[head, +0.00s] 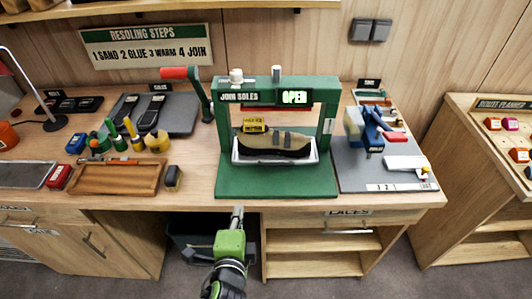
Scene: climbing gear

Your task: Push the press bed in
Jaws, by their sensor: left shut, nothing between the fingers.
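The green press (223,178) stands on the workbench, with a "JOIN SOLES" label and a lit "OPEN" sign on its top beam. Its press bed (240,160) is a pale tray between the uprights. A tan and black shoe (272,143) with a small yellow block (254,125) on it lies on the bed. A red-handled lever (174,73) sticks out at the press's upper left. My left gripper (238,212) is shut and empty, just in front of the bench's front edge, below the press and apart from the bed. My right gripper is not in view.
Left of the press are a wooden tray (78,190), small bottles and a dark mat with soles (183,123). To the right, a grey board (350,175) holds a blue tool (370,130). Open shelves (315,240) are below. The space before the bed looks clear.

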